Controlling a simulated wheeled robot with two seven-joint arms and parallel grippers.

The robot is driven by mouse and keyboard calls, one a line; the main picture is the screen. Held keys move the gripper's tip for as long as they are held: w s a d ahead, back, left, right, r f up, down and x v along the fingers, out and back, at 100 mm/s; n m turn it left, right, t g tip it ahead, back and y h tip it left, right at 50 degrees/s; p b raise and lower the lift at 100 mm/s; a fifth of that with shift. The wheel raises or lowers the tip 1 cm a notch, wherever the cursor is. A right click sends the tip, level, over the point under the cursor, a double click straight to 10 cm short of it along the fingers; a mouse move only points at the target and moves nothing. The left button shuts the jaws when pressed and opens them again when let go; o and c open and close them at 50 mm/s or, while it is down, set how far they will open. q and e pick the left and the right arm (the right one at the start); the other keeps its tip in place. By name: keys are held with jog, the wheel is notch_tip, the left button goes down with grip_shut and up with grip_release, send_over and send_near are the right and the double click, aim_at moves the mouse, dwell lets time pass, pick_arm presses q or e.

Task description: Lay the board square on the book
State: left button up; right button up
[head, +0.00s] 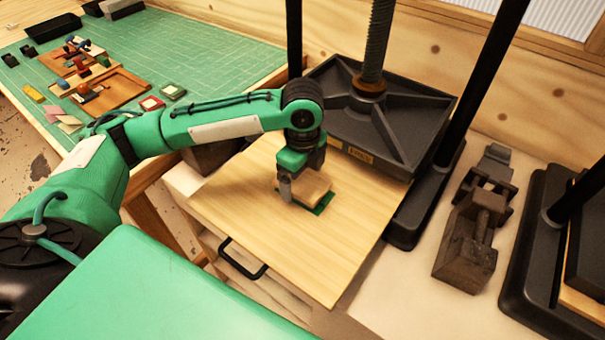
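A small pale wooden board (314,186) lies on or just above a thin green book (325,203). The book's green edge shows along the board's front and right sides. Both are on the wide wooden plank (240,201) in front of the black press. My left gripper (288,188) points down at the board, with one grey finger against or close to its left edge. The other finger is hidden, so I cannot tell whether it grips the board. My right gripper is not in view.
The press (385,118) with its screw and posts stands right behind the plank. A black handle (242,262) is at the plank's front left. A dark metal tool (470,232) and a second press are at right. A green mat (215,62) holds small items.

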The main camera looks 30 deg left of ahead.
aim_at(303, 181)
pick_arm(q)
jog(key=shift+r, duration=0.1)
notch_tip(303, 181, up, 12)
jog(key=b, duration=0.1)
dwell(0.5)
dwell(0.4)
